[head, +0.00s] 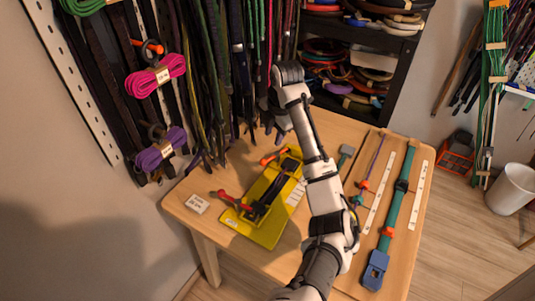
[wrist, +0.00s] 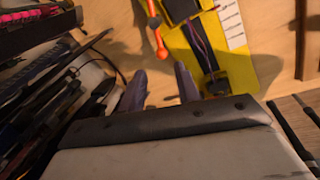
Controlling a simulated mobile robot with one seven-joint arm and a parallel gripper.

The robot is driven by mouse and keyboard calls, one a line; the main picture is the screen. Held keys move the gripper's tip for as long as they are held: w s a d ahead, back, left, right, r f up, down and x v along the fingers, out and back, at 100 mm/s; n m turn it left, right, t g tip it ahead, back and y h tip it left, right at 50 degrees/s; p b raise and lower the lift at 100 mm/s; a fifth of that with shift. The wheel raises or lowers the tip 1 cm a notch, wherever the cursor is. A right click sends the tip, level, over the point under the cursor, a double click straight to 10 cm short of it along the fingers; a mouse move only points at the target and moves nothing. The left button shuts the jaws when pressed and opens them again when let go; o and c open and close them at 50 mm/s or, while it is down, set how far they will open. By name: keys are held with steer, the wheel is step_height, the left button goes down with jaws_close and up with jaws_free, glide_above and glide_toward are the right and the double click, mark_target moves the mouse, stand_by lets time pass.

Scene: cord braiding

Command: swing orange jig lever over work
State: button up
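The yellow jig (head: 283,207) lies on the wooden table, and part of it shows in the wrist view (wrist: 238,62). Its orange lever (head: 274,157) is at the far end, sticking out to the left. In the wrist view the orange lever (wrist: 156,32) has rounded ends and stands left of the yellow plate. Dark cord work (head: 263,199) runs along the jig's middle. A red lever (head: 233,201) is at the near end. My gripper (head: 274,134) is above the table's far side, close to the orange lever. In the wrist view its fingers (wrist: 160,73) are apart, with the lever's near end just beyond the tips.
Cords and straps (head: 215,70) hang on the wall left of the gripper. A white label card (head: 197,204) lies at the table's left. A teal strap with a blue buckle (head: 375,270) and white strips lie right of my arm. A black shelf (head: 393,73) stands behind.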

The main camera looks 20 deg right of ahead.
mark_target(268, 159)
steer(key=f, duration=0.3)
steer(key=w+f, duration=0.1)
steer(key=f, duration=0.3)
steer(key=w+f, duration=0.1)
steer(key=f, duration=0.3)
steer(key=shift+w+a+f, duration=0.1)
steer(key=shift+a+f, duration=0.1)
steer(key=shift+a, duration=0.15)
steer(key=shift+c, duration=0.2)
jaws_close()
